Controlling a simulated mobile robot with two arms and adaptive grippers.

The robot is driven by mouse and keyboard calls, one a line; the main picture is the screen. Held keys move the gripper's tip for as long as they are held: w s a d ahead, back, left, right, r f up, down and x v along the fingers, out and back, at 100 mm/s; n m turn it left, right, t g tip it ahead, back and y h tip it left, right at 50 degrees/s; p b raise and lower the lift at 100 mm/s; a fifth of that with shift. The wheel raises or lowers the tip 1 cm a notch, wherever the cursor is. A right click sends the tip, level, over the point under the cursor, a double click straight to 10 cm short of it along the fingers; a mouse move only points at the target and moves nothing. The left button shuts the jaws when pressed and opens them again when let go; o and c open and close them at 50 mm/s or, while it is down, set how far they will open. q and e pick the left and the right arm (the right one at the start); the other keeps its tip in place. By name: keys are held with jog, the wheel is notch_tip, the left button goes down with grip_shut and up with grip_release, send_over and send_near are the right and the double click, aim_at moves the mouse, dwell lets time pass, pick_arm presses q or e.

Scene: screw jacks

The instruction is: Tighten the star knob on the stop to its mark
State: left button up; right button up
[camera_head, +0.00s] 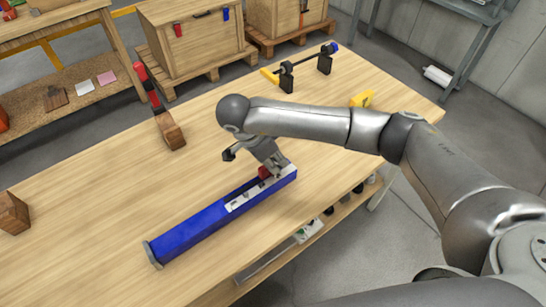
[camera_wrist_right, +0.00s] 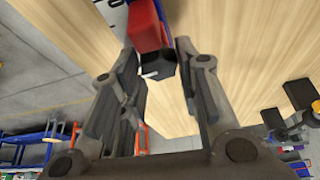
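A long blue rail (camera_head: 200,222) lies on the wooden table, with a pale marked plate (camera_head: 248,196) along it. The red stop (camera_head: 264,172) sits near its right end, partly hidden by my right gripper (camera_head: 275,164). In the right wrist view, the red stop (camera_wrist_right: 147,25) is at the top and its dark knob (camera_wrist_right: 160,70) faces the camera, with a small white pointer. The fingers of my right gripper (camera_wrist_right: 157,60) stand apart on either side of the knob, with narrow gaps; contact is not clear. The mark is not readable. My left gripper is not in view.
A wooden block with a red and black upright (camera_head: 165,120) stands at the back left of the table (camera_head: 100,215). Another block (camera_head: 12,213) is at the left edge. A black rod fixture (camera_head: 305,64) and a yellow piece (camera_head: 361,99) stand toward the back right.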

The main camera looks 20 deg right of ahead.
jog(key=shift+c, duration=1)
jog(key=shift+f+m+b, duration=0.1)
jog(key=shift+m+b, duration=0.4)
jog(key=shift+b, duration=0.1)
jog(key=shift+m+g, duration=0.3)
jog(key=o, duration=1)
jog(key=v, duration=1.2)
jog(key=shift+a, duration=0.15)
